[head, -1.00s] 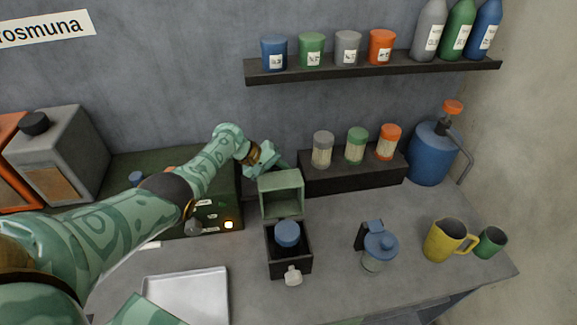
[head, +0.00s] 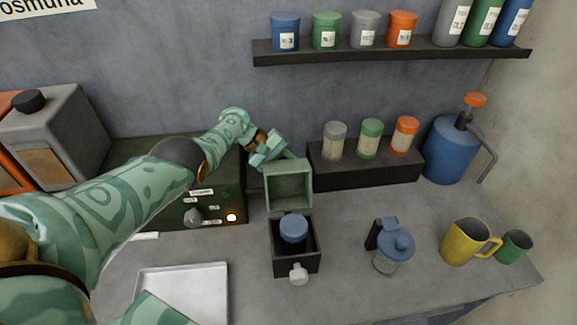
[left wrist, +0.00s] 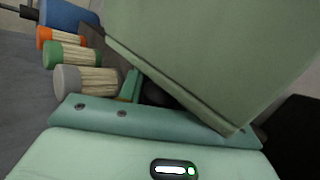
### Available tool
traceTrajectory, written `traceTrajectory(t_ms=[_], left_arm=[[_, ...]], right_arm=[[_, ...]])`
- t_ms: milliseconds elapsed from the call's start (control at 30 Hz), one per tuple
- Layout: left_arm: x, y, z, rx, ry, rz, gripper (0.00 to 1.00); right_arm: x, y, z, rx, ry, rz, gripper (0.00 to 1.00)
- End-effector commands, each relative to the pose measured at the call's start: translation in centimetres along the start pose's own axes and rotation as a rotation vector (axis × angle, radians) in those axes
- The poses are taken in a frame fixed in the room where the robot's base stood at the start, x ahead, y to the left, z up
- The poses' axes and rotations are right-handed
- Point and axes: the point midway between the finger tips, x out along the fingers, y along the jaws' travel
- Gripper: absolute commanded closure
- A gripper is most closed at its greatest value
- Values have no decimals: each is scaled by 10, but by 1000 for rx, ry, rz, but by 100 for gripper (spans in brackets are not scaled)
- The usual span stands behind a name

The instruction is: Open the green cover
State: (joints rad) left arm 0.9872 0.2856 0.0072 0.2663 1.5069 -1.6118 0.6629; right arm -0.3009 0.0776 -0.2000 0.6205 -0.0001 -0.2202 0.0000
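The green cover (head: 288,186) stands raised, about upright, at the back of a small dark box (head: 294,268). The open box shows a blue round-topped thing (head: 294,229) inside and a pale knob (head: 298,273) at its front. My left gripper (head: 278,152) is at the cover's upper back edge, close behind it. In the left wrist view the cover (left wrist: 215,60) fills the upper right, right over the gripper (left wrist: 145,92). One finger shows in part; the other is hidden, so I cannot tell how far they are apart. My right gripper is not in view.
A dark ledge with several capped jars (head: 369,138) stands right of the cover. A blue-lidded jar (head: 393,250), a yellow mug (head: 466,242) and a green cup (head: 515,246) stand to the right. A metal tray (head: 182,290) lies front left. A green machine (head: 190,212) stands left of the box.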

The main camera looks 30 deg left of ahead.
Motion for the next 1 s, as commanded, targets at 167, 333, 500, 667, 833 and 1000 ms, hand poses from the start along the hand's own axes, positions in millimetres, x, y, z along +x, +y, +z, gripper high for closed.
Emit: traceTrajectory(t_ms=[167, 333, 500, 667, 833, 1000], left_arm=[[0, 1, 0, 1, 0, 1, 47], [0, 0, 0, 1, 0, 0, 47], [-19, 3, 1, 1, 2, 1, 47], [-60, 5, 1, 1, 4, 3, 47], [-107, 5, 1, 1, 4, 3, 47], [-142, 3, 0, 1, 3, 3, 47]], right_arm=[[0, 0, -1, 0, 1, 0, 64], [0, 1, -1, 0, 1, 1, 64], [-11, 2, -3, -1, 5, 3, 64], [-32, 5, -7, -1, 10, 7, 64], [-50, 7, -10, -2, 14, 9, 64], [-59, 7, -12, -2, 16, 9, 64]])
